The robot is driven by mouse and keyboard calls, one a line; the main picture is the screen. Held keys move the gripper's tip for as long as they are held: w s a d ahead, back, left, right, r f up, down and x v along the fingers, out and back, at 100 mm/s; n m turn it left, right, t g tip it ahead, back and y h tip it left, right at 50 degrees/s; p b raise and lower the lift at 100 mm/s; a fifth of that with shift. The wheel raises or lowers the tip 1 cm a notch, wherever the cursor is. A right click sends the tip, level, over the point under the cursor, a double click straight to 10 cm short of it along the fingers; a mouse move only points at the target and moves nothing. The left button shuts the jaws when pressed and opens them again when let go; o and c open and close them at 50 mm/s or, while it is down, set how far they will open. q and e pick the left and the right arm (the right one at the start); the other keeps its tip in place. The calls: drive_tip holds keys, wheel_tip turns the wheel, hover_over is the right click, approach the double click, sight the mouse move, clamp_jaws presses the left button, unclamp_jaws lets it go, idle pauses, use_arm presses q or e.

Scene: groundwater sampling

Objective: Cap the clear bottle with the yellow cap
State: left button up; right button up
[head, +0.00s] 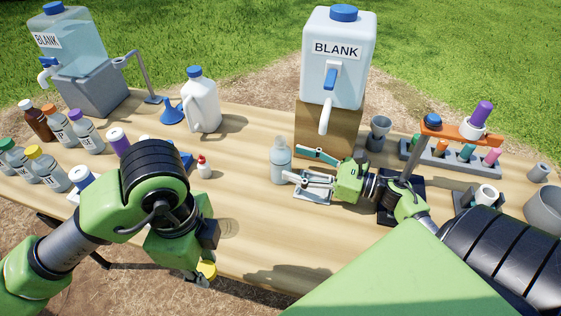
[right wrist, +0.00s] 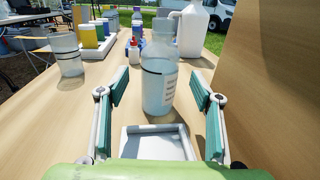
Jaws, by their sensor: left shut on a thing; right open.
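The clear bottle (head: 281,162) stands upright and uncapped on the table, in front of the wooden block; it also shows in the right wrist view (right wrist: 159,85). My right gripper (head: 306,168) is open, its fingers pointing at the bottle from the right. In the right wrist view its teal finger pads (right wrist: 160,108) lie left and right of the bottle, with gaps on both sides. The yellow cap (head: 207,270) is at my left gripper (head: 203,263), near the table's front edge. The left gripper is shut on it; its fingers are mostly hidden by the arm.
A white tray (right wrist: 155,143) lies under my right gripper. A BLANK tank (head: 338,75) stands on a wooden block (head: 328,140) behind the bottle. A small red-capped bottle (head: 203,168) and a white jug (head: 202,105) stand leftward.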

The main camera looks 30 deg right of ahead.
sight(281, 157)
use_arm(q)
drive_tip(key=shift+r, duration=0.15)
use_arm(e)
drive_tip(key=shift+w+a, duration=0.15)
use_arm(q)
drive_tip(key=shift+r+p, duration=0.7)
drive_tip(key=shift+p, duration=0.1)
use_arm(e)
drive_tip(key=x, duration=0.5)
drive_tip(key=shift+f, duration=0.1)
drive_tip(key=c, duration=1.5)
